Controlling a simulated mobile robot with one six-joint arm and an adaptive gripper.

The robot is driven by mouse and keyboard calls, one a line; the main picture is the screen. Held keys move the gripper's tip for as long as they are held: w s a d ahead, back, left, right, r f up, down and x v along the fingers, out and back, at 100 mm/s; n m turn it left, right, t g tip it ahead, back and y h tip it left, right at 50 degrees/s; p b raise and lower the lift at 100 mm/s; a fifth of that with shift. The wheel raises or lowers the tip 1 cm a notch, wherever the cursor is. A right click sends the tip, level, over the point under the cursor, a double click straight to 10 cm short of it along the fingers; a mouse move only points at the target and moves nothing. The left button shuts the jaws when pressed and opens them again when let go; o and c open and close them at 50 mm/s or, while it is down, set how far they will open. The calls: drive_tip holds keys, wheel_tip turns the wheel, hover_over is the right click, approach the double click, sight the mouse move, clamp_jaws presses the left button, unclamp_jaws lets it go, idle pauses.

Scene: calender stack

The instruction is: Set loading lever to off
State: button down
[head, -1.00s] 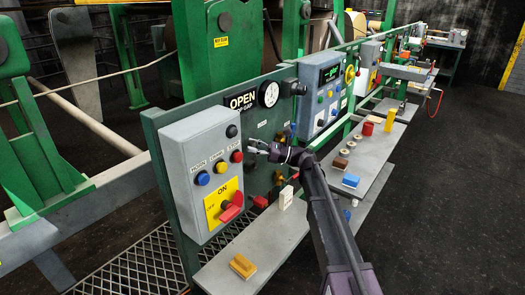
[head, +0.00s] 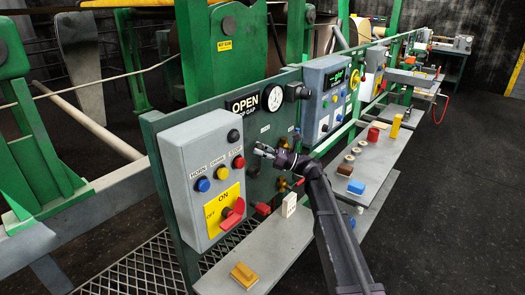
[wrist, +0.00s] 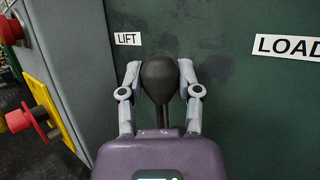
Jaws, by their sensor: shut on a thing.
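The loading lever's dark, rounded knob (wrist: 160,82) is in the middle of the wrist view, in front of the dark green panel. It stands just right of the white LIFT label (wrist: 127,39) and well left of the white LOAD label (wrist: 287,46). My gripper (wrist: 159,68) has one grey finger on each side of the knob and is shut on it. In the head view my gripper (head: 263,151) is at the green panel, just right of the grey control box. The lever is too small and covered there to make out.
The grey box (head: 206,176) close on the left carries blue, yellow and red buttons and a red rotary switch (head: 233,214). A shelf (head: 262,250) below holds a yellow-orange block (head: 244,274) and a white block (head: 289,204). A black-rimmed gauge (head: 272,96) sits above.

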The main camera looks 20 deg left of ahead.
drive_tip(key=shift+s, duration=0.2)
drive_tip(key=shift+c, duration=1.5)
unclamp_jaws()
drive_tip(key=shift+w, duration=0.2)
drive_tip(key=shift+d+f, duration=0.25)
drive_tip(key=s+d+f+n+t+h+p, duration=0.1)
drive_tip(key=s+d+f+n+t+h, duration=0.2)
drive_tip(key=d+f, duration=0.4)
drive_tip(key=s+d+f+n+t+h, duration=0.1)
drive_tip(key=d+f+n+h, duration=0.25)
drive_tip(key=d, duration=0.55)
drive_tip(key=s+d+f+n+t+h+p, duration=0.1)
drive_tip(key=s+d+f+n+t+h, duration=0.15)
drive_tip(key=d+f+h, duration=0.45)
drive_tip(key=s+d+f+n+h, duration=0.1)
drive_tip(key=s+d+h, duration=0.1)
drive_tip(key=d, duration=0.7)
drive_tip(key=s+d+f+n+h, duration=0.2)
drive_tip(key=s+d+h, duration=0.1)
drive_tip(key=d, duration=0.6)
drive_tip(key=s+d+f+n+h, duration=0.1)
drive_tip(key=s+d+n+h, duration=0.1)
drive_tip(key=s+d, duration=0.3)
drive_tip(key=d+p, duration=0.1)
drive_tip(key=d, duration=0.3)
drive_tip(key=shift+d+f+h, duration=0.2)
drive_tip(key=shift+d+h, duration=0.1)
drive_tip(key=shift+h, duration=0.05)
